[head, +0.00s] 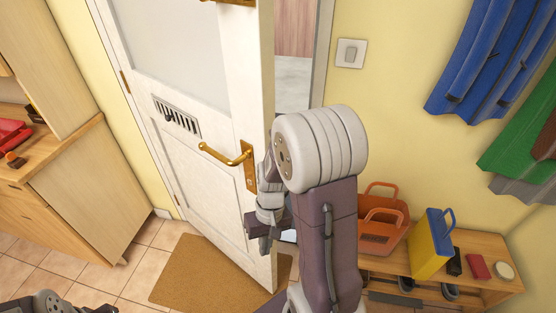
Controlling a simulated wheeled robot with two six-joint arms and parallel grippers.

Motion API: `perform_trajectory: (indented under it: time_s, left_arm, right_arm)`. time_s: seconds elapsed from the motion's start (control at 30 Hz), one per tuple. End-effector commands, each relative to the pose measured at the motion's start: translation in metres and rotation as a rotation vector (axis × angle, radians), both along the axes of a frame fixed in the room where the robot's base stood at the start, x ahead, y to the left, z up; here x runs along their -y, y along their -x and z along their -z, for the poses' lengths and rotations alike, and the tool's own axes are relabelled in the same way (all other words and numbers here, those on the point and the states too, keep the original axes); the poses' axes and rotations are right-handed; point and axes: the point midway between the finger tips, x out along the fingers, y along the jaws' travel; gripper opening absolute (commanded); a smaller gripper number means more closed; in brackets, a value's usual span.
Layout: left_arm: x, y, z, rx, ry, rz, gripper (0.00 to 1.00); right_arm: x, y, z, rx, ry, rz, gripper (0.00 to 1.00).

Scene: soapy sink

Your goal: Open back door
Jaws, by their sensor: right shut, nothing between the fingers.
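The white back door (212,158) stands ajar, hinged on its left. A gap at its right edge shows a grey floor and reddish boards beyond. Its brass handle (228,155) sits near the free edge, with a slatted letter vent to the left. My right gripper (252,238) is shut and empty, low beside the door's free edge, below the handle and apart from it. My right arm hides part of the gap and the lower door edge. I cannot tell whether the gripper touches the door. Only a part of my left arm shows at the bottom left corner; its gripper is out of view.
A brown doormat (205,275) lies on the tiles before the door. A wooden cabinet (80,195) stands at left. At right, a low bench (490,250) holds an orange bag (380,215) and a yellow-blue bag (428,245). Coats (495,60) hang above.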

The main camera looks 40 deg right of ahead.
Motion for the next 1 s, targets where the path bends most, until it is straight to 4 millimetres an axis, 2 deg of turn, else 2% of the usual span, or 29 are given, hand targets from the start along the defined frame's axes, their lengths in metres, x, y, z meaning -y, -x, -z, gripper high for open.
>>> perform_trajectory:
  time_s: [0.03,0.23,0.4,0.47,0.57,0.6,0.7,0.73,0.83,1.0]
  left_arm:
    - [0.000,0.000,-0.010,0.000,0.000,0.000,0.00]
    - [0.000,0.000,-0.020,-0.001,0.000,0.000,0.00]
    - [0.000,0.000,-0.025,-0.001,0.000,0.000,0.00]
    - [0.000,0.000,-0.025,-0.001,0.000,0.000,0.00]
    - [0.000,0.000,-0.024,-0.001,0.000,-0.001,0.00]
    - [0.000,0.000,-0.024,-0.001,0.000,0.000,0.00]
    - [0.000,0.000,-0.024,-0.001,0.000,0.000,0.00]
    - [0.000,0.000,-0.025,-0.001,0.000,0.000,0.00]
    - [0.000,0.000,-0.025,-0.001,0.000,0.000,0.00]
    - [0.000,0.000,-0.025,-0.001,0.000,0.000,0.00]
  right_arm:
    - [0.005,0.001,-0.006,-0.028,-0.042,0.042,0.00]
    - [0.017,-0.004,-0.011,-0.090,-0.276,0.200,0.00]
    - [0.039,-0.025,-0.017,-0.028,-0.578,0.372,0.00]
    - [0.057,-0.037,-0.021,0.054,-0.713,0.450,0.00]
    - [0.110,-0.055,-0.031,0.302,-0.934,0.589,0.00]
    - [0.135,-0.058,-0.036,0.426,-0.999,0.639,0.00]
    - [0.193,-0.053,-0.047,0.715,-1.082,0.725,0.00]
    - [0.206,-0.050,-0.050,0.783,-1.090,0.740,0.00]
    - [0.232,-0.040,-0.055,0.925,-1.095,0.768,0.00]
    - [0.237,-0.040,-0.057,0.959,-1.096,0.769,0.00]
